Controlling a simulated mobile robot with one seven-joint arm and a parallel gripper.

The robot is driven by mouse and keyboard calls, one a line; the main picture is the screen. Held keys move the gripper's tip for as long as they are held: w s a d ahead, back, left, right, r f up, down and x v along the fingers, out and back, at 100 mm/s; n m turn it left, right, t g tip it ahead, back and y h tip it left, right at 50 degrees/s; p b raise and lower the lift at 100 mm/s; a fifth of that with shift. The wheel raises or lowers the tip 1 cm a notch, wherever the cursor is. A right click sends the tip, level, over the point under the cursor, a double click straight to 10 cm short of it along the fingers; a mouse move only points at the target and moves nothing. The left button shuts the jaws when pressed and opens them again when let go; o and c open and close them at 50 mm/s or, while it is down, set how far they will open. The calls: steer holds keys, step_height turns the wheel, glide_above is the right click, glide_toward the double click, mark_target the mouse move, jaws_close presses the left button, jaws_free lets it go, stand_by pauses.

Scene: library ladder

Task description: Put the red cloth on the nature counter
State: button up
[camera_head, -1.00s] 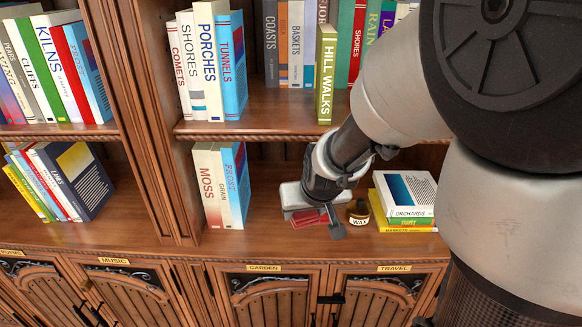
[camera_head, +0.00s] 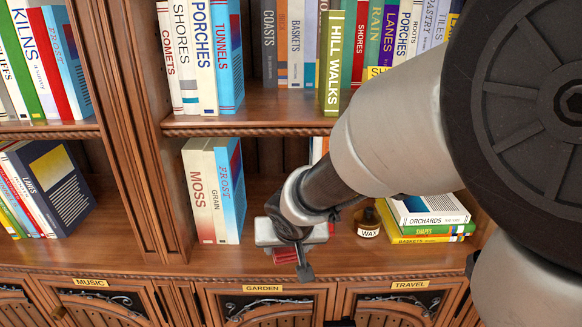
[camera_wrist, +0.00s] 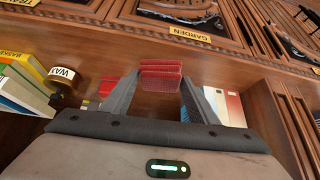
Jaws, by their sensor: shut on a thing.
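The red cloth (camera_head: 284,256) is a small folded piece between the fingertips of my gripper (camera_head: 287,260). In the wrist view the cloth (camera_wrist: 160,74) shows as stacked red layers pinched between the two dark fingers of my gripper (camera_wrist: 160,88). In the head view my gripper hides most of the cloth. No nature label is readable in either view, so I cannot tell where the nature counter is.
A wax jar (camera_head: 367,221) and a flat book stack (camera_head: 428,218) stand right of my gripper. The upright moss book (camera_head: 201,192) stands to its left. Cabinet labels read music (camera_head: 91,282), garden (camera_head: 262,303) and travel (camera_head: 410,285). The counter front between is clear.

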steer(key=w, duration=0.4)
steer(key=w+a+p, duration=0.1)
steer(key=w, duration=0.3)
steer(key=w+p, duration=0.1)
steer(key=w, duration=0.3)
steer(key=shift+a, duration=0.3)
steer(key=shift+f+b, duration=0.45)
steer(key=shift+f, duration=1.25)
steer(key=shift+f, duration=0.25)
steer(key=o, duration=1.1)
steer(key=shift+r, duration=0.1)
